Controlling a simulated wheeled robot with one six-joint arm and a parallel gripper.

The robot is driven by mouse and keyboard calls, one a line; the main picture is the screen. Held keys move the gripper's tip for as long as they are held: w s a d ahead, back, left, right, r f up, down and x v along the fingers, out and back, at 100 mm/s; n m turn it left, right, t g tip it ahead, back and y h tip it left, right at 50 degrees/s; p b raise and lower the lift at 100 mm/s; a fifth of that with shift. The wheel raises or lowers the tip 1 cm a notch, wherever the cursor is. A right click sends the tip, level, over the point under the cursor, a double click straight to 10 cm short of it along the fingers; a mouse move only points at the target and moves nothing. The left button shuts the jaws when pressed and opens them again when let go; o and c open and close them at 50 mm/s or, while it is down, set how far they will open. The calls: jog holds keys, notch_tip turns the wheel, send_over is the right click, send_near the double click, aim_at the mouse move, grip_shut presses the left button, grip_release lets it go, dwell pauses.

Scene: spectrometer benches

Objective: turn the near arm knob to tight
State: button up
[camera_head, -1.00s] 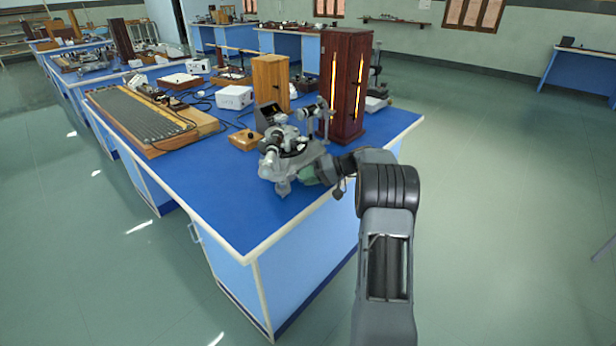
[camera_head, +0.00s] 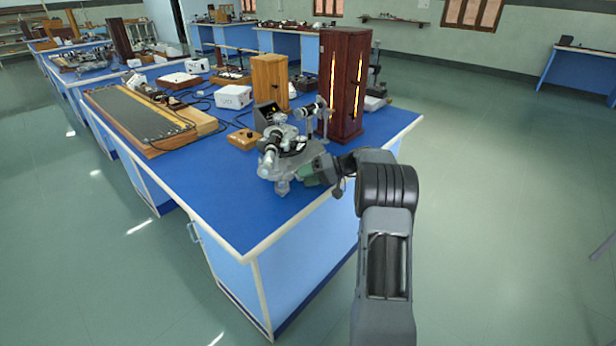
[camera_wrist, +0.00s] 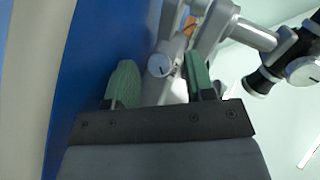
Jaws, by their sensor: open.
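The grey spectrometer (camera_head: 288,150) stands near the front corner of the blue bench. In the wrist view a small round pale knob (camera_wrist: 159,66) with a dark mark on its face shows between the two green fingers of my gripper (camera_wrist: 160,82). The fingers are apart, one on each side of the knob; I cannot tell whether either touches it. A grey arm of the spectrometer (camera_wrist: 214,28) runs up behind the right finger, and a black-ended tube (camera_wrist: 285,62) lies further right. In the head view my gripper (camera_head: 308,176) is low at the spectrometer's right side, its fingertips partly hidden.
A dark red wooden lamp housing (camera_head: 345,85) with glowing slits stands just behind the spectrometer. A small wooden block (camera_head: 243,139), a white box (camera_head: 233,97) and a long grooved board (camera_head: 140,115) are to the left. The blue bench top (camera_head: 235,205) is bare toward its front corner.

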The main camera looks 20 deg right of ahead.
jog(key=h, duration=0.1)
jog(key=n+h, duration=0.2)
jog(key=shift+s+a+r+t, duration=0.1)
jog(key=shift+a+r+t, duration=0.15)
jog(key=shift+t, duration=0.05)
jog(key=h, duration=0.1)
jog(key=n+h, duration=0.1)
jog(key=n+t+h, duration=0.1)
jog(key=shift+s+a+r+h, duration=0.1)
jog(key=shift+a+r+h, duration=0.15)
jog(key=shift+h, duration=0.15)
jog(key=v, duration=1.4)
jog(key=s+a+r+m+g+h+p, duration=0.1)
jog(key=s+a+r+g+h+p, duration=0.1)
jog(key=s+a+r+p, duration=0.2)
jog(key=s+a+r+m+g+h+p, duration=0.1)
jog(key=s+a+r+p, duration=0.3)
jog(key=s+a+p, duration=0.5)
jog(key=shift+s+a+m+g+h, duration=0.35)
jog(key=shift+s+a+h, duration=0.35)
jog(key=shift+s+a, duration=1.15)
jog(key=shift+w+a, duration=0.3)
